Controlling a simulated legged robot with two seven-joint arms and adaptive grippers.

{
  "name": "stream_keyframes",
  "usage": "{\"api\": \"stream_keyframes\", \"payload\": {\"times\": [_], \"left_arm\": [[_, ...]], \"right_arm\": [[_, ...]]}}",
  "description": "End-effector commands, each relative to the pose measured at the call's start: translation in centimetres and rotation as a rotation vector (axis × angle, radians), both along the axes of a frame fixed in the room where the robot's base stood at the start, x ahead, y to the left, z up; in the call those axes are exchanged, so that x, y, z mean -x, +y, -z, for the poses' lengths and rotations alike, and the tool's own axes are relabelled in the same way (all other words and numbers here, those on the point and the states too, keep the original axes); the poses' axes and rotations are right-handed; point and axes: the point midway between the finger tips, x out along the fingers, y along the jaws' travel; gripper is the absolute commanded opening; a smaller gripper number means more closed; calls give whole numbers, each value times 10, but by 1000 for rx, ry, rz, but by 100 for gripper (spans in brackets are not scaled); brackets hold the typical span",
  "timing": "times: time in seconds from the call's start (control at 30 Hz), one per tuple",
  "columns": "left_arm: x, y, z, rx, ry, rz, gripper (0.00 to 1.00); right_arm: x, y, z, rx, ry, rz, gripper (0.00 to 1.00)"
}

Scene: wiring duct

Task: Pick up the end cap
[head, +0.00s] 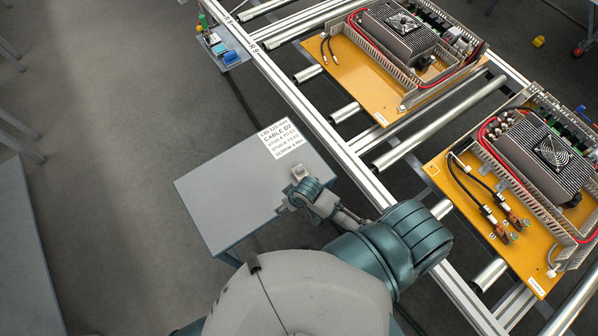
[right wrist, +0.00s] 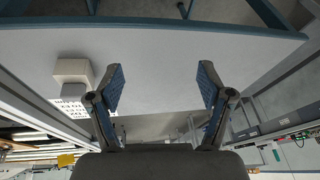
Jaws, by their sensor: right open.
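The end cap, a small pale beige block (head: 299,172), sits on the grey side table (head: 225,185) near its right edge. It also shows in the right wrist view (right wrist: 72,72), left of the left finger and outside the jaws. My right gripper (head: 290,195) is just in front of the end cap in the head view. In the right wrist view its two blue-padded fingers (right wrist: 161,80) are spread wide, with nothing between them but the grey tabletop. My left gripper is not in view.
A printed label sheet (head: 283,140) lies at the table's back right edge. A roller conveyor rail (head: 330,135) runs close along the table's right side, carrying orange panels (head: 360,85) with wiring ducts and heat-sink units. A small tray (head: 222,47) holds blue and green parts. The tabletop's left half is clear.

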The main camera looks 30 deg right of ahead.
Motion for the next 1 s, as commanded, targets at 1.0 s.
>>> {"api": "stream_keyframes", "payload": {"times": [1.0], "left_arm": [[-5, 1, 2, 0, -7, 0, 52]], "right_arm": [[-100, -105, -72, 173, 317, 219, 79]]}}
